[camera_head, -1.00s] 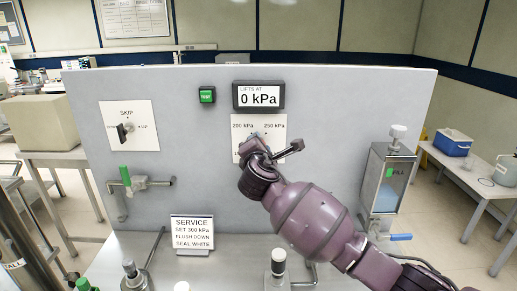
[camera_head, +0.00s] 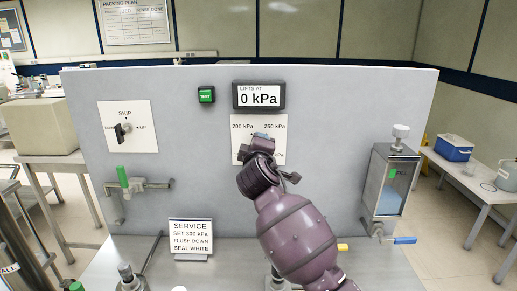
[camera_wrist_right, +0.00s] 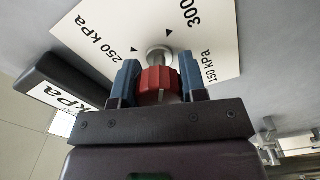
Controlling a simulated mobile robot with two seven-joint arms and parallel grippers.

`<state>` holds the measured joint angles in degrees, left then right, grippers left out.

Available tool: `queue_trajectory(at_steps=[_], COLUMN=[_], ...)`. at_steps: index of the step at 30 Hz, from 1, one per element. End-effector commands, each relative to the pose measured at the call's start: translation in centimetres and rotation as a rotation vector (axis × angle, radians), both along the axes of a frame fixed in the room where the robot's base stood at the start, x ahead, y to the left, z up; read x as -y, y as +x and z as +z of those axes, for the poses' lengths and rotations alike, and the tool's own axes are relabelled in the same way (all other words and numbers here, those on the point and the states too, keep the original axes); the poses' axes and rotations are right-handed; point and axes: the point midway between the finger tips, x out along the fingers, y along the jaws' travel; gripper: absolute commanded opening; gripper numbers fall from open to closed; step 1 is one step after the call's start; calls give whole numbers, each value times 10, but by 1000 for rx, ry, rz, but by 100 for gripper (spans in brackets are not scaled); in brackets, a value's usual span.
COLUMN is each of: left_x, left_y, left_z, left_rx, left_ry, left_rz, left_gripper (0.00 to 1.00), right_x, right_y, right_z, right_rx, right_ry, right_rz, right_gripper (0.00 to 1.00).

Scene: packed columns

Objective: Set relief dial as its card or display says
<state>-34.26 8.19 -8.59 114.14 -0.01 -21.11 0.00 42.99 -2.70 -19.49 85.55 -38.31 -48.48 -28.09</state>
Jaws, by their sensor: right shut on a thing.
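The red relief dial knob (camera_wrist_right: 158,80) sits on a metal stem in front of a white scale plate (camera_wrist_right: 215,35). In the right wrist view the plate reads 250 kPa, 300 and 150 kPa. My right gripper (camera_wrist_right: 159,84) has its two blue fingers shut on the knob, one on each side. In the head view my right gripper (camera_head: 262,138) covers the knob and the plate's lower part. The display (camera_head: 258,96) above reads LIFTS AT 0 kPa. The service card (camera_head: 191,236) reads SET 300 kPa, FLUSH DOWN, SEAL WHITE. My left gripper is out of view.
A SKIP switch plate (camera_head: 128,127) and a green-handled valve (camera_head: 125,177) are at the panel's left. A green TEST button (camera_head: 206,95) is left of the display. A clear tank (camera_head: 392,180) with a blue-handled tap (camera_head: 404,240) stands at right.

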Motion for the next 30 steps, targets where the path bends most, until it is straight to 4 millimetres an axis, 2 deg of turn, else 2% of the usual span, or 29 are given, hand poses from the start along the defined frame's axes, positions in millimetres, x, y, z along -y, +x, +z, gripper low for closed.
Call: queue_trajectory(at_steps=[12, 29, 30], left_x=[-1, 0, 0], left_y=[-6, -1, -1], left_z=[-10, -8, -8], left_rx=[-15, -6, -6], left_ry=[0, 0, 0], left_rz=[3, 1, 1], left_gripper=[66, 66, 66], right_x=[-1, 0, 0], right_y=[0, 0, 0], right_z=[-1, -1, -1], right_rx=[-3, -2, -2], right_ry=[200, 232, 232], right_rz=[1, 1, 1], right_gripper=[15, 15, 41])
